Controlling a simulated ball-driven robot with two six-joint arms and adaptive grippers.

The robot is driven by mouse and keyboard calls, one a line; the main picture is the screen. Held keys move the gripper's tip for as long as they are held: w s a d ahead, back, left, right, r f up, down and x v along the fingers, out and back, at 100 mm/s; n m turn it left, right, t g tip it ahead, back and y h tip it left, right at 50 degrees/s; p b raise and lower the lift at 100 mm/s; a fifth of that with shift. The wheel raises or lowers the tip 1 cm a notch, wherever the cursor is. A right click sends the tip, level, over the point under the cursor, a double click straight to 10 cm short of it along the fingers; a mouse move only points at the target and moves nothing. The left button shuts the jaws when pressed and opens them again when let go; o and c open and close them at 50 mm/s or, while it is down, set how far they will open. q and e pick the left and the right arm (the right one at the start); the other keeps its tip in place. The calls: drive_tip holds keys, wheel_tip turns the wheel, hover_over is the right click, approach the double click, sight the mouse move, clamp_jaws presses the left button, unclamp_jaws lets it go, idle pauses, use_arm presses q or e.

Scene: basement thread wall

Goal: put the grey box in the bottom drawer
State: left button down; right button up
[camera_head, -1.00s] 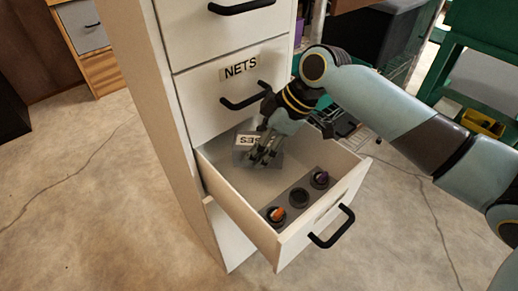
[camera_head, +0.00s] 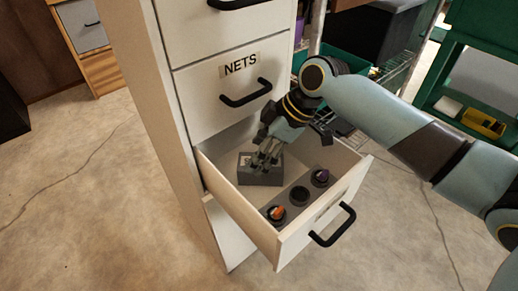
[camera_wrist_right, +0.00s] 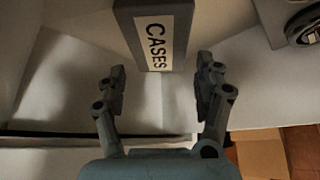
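The grey box (camera_head: 249,178) is inside the open bottom drawer (camera_head: 342,197), at its back end. It appears to rest on the drawer floor. Its white "CASES" label faces up in the right wrist view, where the box (camera_wrist_right: 182,45) stands at the top middle. My right gripper (camera_head: 266,160) is just over the box in the head view. In the wrist view its two fingers (camera_wrist_right: 161,74) are spread, with gaps between them and the box. My left gripper is not in view.
A dark holder with round cups (camera_head: 299,196) takes up the drawer's front; one cup has an orange item (camera_head: 277,212), another a purple one (camera_head: 321,175). The closed "NETS" drawer (camera_head: 205,95) is directly above. Open floor (camera_head: 90,190) lies to the left.

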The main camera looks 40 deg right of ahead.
drive_tip(key=shift+o, duration=0.6)
drive_tip(key=shift+r, duration=0.1)
drive_tip(key=shift+r, duration=0.3)
drive_tip(key=p+v, duration=0.2)
drive_tip(key=v, duration=1)
drive_tip(key=shift+r+p, duration=0.3)
drive_tip(key=shift+p, duration=0.1)
